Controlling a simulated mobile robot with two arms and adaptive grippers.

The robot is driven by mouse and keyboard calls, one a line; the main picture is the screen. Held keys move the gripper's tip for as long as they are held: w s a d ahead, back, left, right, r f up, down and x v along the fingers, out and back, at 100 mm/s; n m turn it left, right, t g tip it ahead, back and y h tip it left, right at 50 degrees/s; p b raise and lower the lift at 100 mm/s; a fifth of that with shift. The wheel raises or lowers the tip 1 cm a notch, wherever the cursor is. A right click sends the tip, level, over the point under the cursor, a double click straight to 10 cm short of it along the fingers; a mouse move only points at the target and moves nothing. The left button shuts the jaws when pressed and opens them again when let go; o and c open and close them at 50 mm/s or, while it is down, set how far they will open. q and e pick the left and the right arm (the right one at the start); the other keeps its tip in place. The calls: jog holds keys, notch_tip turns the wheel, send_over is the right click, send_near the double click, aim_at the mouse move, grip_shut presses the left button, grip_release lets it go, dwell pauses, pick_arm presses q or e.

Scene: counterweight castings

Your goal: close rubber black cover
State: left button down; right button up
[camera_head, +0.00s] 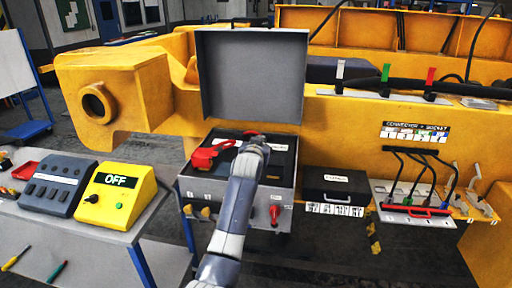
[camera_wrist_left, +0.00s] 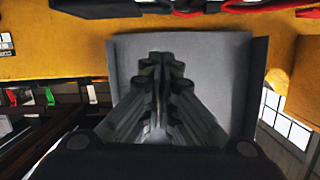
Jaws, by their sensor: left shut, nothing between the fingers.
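A grey metal box (camera_head: 200,187) stands open, its large grey lid (camera_head: 252,75) raised upright at the back. The lid also fills the middle of the left wrist view (camera_wrist_left: 215,55). Black panels (camera_head: 283,165) lie inside the box around a red part (camera_head: 203,157); I cannot tell for sure which is the rubber black cover. My left gripper (camera_head: 254,142) is over the box's inside, in front of the lid, and partly hides the contents. In the left wrist view its fingers (camera_wrist_left: 158,68) are together and empty. My right gripper is in neither view.
A yellow control box (camera_head: 117,197) reading OFF and a grey switch box (camera_head: 55,185) stand on the left table. A black case (camera_head: 333,187) and a cable panel (camera_head: 413,205) are at right. The yellow machine (camera_head: 150,95) stands behind.

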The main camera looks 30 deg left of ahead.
pick_arm(q)
jog(key=b+v, duration=0.4)
jog(key=v, duration=0.6)
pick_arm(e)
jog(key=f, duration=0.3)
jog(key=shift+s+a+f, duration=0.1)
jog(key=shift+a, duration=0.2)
